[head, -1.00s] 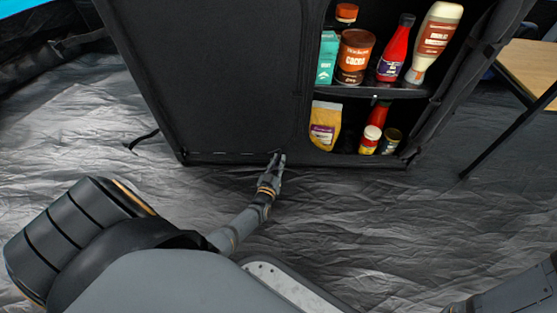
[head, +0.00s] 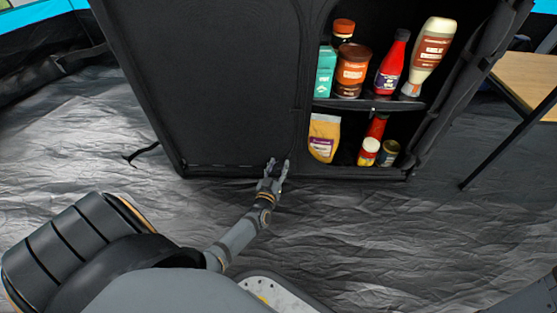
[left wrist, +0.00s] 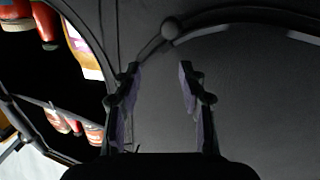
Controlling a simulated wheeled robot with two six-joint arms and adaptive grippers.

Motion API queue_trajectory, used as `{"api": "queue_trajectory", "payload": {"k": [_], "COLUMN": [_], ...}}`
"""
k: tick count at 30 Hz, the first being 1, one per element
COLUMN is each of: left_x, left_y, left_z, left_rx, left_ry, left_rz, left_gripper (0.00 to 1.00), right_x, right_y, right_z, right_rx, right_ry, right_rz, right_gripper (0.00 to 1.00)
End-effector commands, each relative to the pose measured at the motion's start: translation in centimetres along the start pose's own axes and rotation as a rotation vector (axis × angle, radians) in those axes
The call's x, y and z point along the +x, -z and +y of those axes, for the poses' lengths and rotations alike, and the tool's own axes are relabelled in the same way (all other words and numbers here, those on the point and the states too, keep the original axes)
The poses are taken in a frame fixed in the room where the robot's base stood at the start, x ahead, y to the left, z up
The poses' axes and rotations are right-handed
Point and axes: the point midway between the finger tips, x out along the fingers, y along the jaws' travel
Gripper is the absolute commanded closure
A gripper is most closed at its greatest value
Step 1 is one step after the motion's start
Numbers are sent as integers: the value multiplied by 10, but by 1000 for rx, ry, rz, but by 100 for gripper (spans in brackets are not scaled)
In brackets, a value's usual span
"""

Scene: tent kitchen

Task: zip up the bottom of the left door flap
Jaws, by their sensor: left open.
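The left door flap (head: 215,85) is a dark panel covering the left side of the black fabric cupboard. A seam with pale dashes (head: 222,165) runs along its bottom edge. My left gripper (head: 278,164) is at the flap's lower right corner, its fingers spread and empty. In the left wrist view, my left gripper (left wrist: 158,78) is open, with the dark flap (left wrist: 260,95) beyond. A small dark round knob (left wrist: 170,28) sits on the curved seam, beyond the fingertips and apart from them. My right gripper is not in view.
The cupboard's open right side holds a cocoa jar (head: 352,72), a red bottle (head: 391,65), a yellow bag (head: 323,137) and other goods. A wooden table (head: 525,78) stands at the right. The wrinkled grey floor (head: 390,235) in front is clear.

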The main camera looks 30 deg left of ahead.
Motion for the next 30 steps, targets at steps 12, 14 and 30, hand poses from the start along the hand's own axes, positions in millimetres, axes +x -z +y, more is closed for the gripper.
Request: {"api": "queue_trajectory", "payload": {"k": [12, 14, 30], "left_x": [0, 0, -4], "left_y": [50, 51, 76], "left_z": [9, 9, 20], "left_rx": [-1, 1, -2], "left_ry": [-2, -2, -27], "left_rz": [-3, -3, 12], "left_gripper": [59, 59, 59], "right_x": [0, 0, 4], "right_y": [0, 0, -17], "right_z": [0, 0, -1], "right_rx": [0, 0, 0], "right_ry": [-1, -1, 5], "right_rz": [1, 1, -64], "right_gripper": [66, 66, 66]}}
